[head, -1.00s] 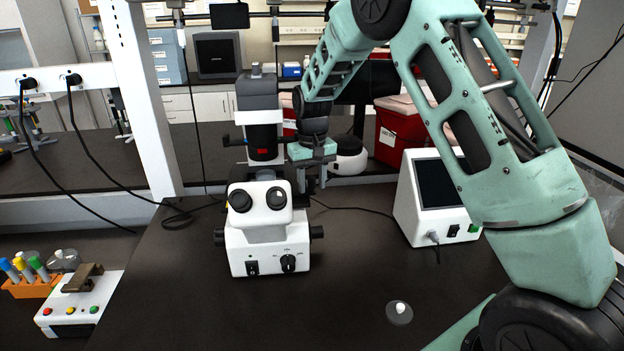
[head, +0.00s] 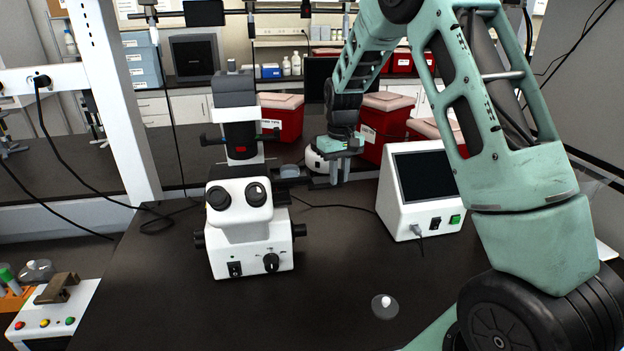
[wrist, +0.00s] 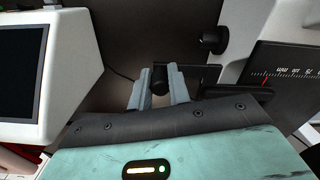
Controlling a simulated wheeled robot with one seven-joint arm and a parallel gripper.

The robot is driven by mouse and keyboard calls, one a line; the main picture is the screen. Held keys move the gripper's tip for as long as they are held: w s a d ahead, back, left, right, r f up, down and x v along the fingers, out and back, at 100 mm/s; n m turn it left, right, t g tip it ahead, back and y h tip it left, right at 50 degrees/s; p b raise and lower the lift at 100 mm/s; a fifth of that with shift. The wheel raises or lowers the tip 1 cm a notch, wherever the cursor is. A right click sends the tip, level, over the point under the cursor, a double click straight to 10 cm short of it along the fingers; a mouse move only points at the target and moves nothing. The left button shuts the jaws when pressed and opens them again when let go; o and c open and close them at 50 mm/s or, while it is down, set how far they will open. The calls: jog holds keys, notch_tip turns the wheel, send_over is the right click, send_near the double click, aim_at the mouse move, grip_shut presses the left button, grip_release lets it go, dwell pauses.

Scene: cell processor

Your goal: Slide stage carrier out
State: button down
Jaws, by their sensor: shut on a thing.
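The white and grey microscope (head: 245,215) stands on the dark bench, left of my gripper (head: 322,181). A dark carrier part (head: 290,173) sticks out to the right from the microscope's middle, towards my fingers. The knob joins a dark bar (wrist: 193,76) that runs right towards the microscope. A dark plate with a white scale (wrist: 285,68) shows at the right. I cannot see how far the carrier still sits in the microscope.
A white device with a dark screen (head: 420,195) stands to the right of my gripper; it also shows in the wrist view (wrist: 60,100). A small clear dish (head: 384,307) lies on the bench in front. Red bins (head: 283,122) stand behind.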

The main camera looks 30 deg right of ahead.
jog(key=shift+s+d, duration=0.2)
jog(key=shift+d, duration=0.3)
jog(key=shift+s+d, duration=0.15)
jog(key=shift+d, duration=0.35)
jog(key=c, duration=1.3)
grip_release()
notch_tip(320, 180, up, 18)
jog(key=b, duration=0.3)
jog(key=shift+f, duration=0.25)
